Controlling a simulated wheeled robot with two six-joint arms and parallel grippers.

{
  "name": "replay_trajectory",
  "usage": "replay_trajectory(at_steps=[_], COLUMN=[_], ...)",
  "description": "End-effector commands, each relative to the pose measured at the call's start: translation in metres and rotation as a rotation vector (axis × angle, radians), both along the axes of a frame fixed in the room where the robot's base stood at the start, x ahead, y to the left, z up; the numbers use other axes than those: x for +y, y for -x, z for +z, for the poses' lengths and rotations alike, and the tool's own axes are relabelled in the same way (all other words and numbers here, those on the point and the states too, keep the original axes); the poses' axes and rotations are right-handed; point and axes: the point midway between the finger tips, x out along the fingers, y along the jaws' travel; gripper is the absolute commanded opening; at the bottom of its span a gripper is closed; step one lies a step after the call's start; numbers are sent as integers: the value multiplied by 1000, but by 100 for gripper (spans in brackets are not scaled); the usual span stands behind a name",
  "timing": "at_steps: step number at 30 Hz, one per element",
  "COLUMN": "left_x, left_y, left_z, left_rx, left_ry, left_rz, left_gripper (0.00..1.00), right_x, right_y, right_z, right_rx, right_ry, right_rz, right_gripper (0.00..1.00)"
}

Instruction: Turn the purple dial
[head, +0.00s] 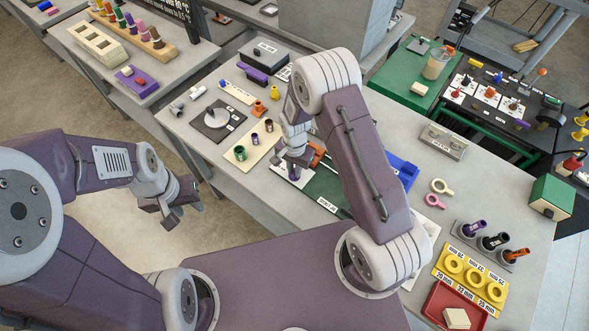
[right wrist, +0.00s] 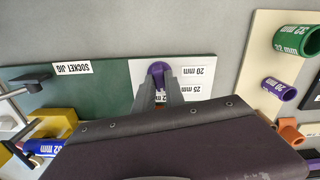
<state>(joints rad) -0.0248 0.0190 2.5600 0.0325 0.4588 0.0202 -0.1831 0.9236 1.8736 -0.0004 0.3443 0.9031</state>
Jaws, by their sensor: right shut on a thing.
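The purple dial (right wrist: 158,69) stands on the white plate (right wrist: 201,73) marked 20 mm and 25 mm, at one end of the green socket jig (right wrist: 95,100). In the head view the dial (head: 294,174) shows just under my right gripper (head: 293,162). My right gripper (right wrist: 160,90) is shut on the dial, its fingers on either side. The dial's lower part is hidden by the fingers in the right wrist view. My left gripper (head: 176,208) hangs open and empty over the floor, left of the table.
A cream board (head: 253,145) with coloured pipe sockets stands beside the jig. A grey plate with a disc (head: 216,122) lies behind it. A blue part (head: 402,168), yellow rings (head: 470,279) and a red tray (head: 440,300) are to the right. My right arm hides part of the jig.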

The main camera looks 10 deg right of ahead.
Motion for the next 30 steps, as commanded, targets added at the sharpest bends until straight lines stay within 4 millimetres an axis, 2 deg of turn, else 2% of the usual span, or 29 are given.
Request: replay_trajectory(at_steps=[12,29,30], left_x=[0,0,0], left_y=[0,0,0], left_z=[-3,-3,-3], left_rx=[0,0,0], left_ry=[0,0,0], left_rz=[0,0,0], left_gripper=[36,36,36], right_x=[0,1,0], right_y=[1,1,1], right_z=[0,0,0], right_rx=[3,2,2], right_ry=[0,0,0], right_rz=[-179,-207,-207], right_gripper=[0,0,20])
